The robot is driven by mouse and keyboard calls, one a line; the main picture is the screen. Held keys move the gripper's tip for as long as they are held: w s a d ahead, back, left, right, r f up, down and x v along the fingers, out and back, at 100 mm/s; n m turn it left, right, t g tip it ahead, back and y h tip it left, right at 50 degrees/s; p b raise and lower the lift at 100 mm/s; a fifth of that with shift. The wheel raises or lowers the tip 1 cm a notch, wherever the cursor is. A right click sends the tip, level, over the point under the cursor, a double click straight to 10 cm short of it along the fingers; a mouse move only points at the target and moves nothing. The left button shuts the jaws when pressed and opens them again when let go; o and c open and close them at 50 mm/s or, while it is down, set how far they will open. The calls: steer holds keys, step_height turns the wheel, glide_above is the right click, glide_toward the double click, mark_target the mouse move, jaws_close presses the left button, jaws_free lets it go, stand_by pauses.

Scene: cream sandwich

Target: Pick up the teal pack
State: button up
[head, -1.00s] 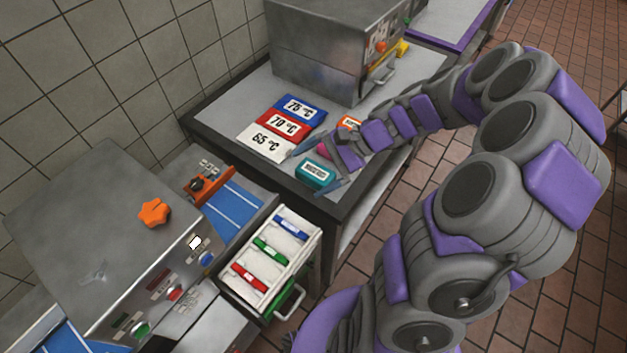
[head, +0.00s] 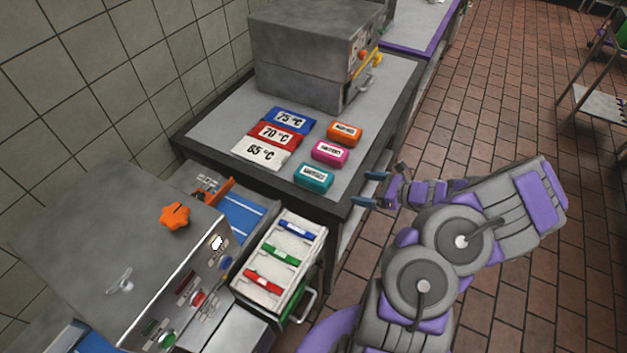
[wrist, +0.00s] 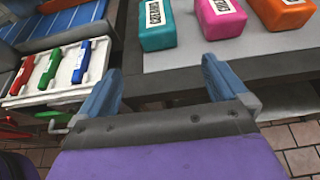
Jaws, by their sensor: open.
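The teal pack (head: 314,178) lies on the grey table near its front corner, with a white label on top. It also shows at the top of the wrist view (wrist: 169,25). My gripper (head: 371,189) is open and empty, to the right of the teal pack and past the table's edge. In the wrist view its two blue fingers (wrist: 160,85) stand wide apart, with the pack ahead of them and not between them. Nothing touches the pack.
A pink pack (head: 329,152) and an orange pack (head: 344,133) lie behind the teal one. Red, blue and white temperature cards (head: 279,134) lie to the left. A metal oven (head: 305,60) stands at the back. A drawer with coloured items (head: 318,238) is open at the front.

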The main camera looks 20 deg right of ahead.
mark_target(331, 181)
steer(key=b+x, duration=0.2)
steer(key=x, duration=0.7)
steer(key=shift+f, duration=0.15)
steer(key=shift+a+r+b+x, duration=0.15)
steer(key=shift+b+x, duration=0.3)
steer(key=shift+x, duration=0.55)
steer(key=shift+r+b+x, duration=0.2)
steer(key=shift+b+x, duration=0.2)
steer(key=shift+x, duration=0.6)
steer(key=shift+a+r+b+x, duration=0.15)
steer(key=shift+b+x, duration=0.3)
steer(key=shift+x, duration=0.55)
steer(key=shift+w+d, duration=0.1)
steer(key=shift+d, duration=0.05)
steer(key=shift+c, duration=0.4)
steer(key=c, duration=1)
steer(key=shift+o, duration=0.2)
steer(key=shift+r, duration=0.1)
